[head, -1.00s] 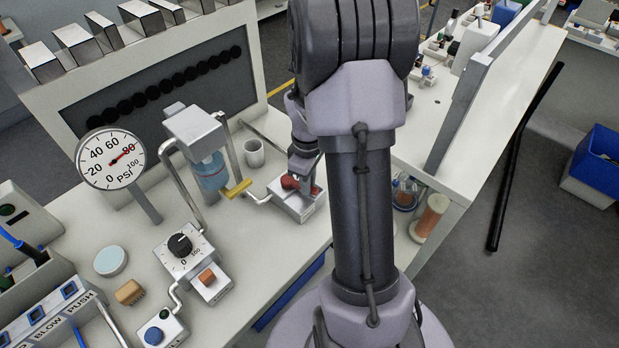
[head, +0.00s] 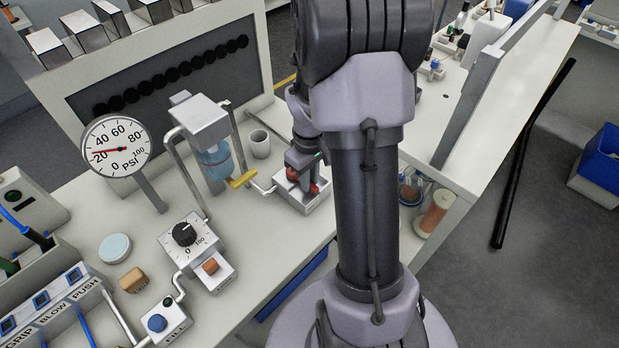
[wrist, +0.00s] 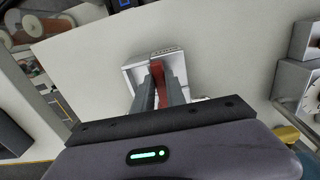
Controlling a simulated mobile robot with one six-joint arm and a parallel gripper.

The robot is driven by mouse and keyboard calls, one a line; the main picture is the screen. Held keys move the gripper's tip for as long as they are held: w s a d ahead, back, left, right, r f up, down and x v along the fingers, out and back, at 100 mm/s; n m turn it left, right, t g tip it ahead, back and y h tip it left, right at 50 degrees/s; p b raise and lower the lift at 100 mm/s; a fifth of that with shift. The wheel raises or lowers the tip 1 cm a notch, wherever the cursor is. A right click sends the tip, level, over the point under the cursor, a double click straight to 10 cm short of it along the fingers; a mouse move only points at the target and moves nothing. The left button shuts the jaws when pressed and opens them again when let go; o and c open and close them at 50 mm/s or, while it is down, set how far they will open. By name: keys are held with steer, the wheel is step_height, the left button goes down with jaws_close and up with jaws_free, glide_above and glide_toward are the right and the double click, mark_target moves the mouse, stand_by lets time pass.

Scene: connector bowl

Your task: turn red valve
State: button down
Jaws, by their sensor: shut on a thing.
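The red valve (head: 313,189) sits on a small silver block (head: 318,203) on the white bench, left of my arm in the head view. In the wrist view the red valve handle (wrist: 157,73) stands between the two fingers of my gripper (wrist: 160,88), which is shut on it. In the head view my gripper (head: 303,172) reaches down onto the valve from above and hides part of it. The round PSI gauge (head: 116,146) at the left has its red needle pointing left, near 20.
A bottle unit (head: 215,165) with a yellow lever (head: 243,179) stands just left of the valve, with a grey cup (head: 260,144) behind. A grey upright panel (head: 470,105) rises at the right.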

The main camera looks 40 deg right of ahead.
steer(key=c, duration=1.4)
jaws_free()
steer(key=shift+o, duration=0.2)
step_height(320, 180, up, 18)
steer(key=p, duration=0.6)
steer(key=shift+f, duration=0.25)
steer(key=s+a+r+m+t+y+b, duration=0.1)
steer(key=s+a+m+t+b, duration=0.1)
steer(key=a, duration=1)
steer(key=s+a+r+m+t+y+b, duration=0.1)
steer(key=s+a+m+t+b, duration=0.2)
steer(key=s+a+b, duration=0.3)
steer(key=s+a, duration=0.3)
steer(key=a, duration=0.3)
steer(key=shift+a+t+b, duration=0.4)
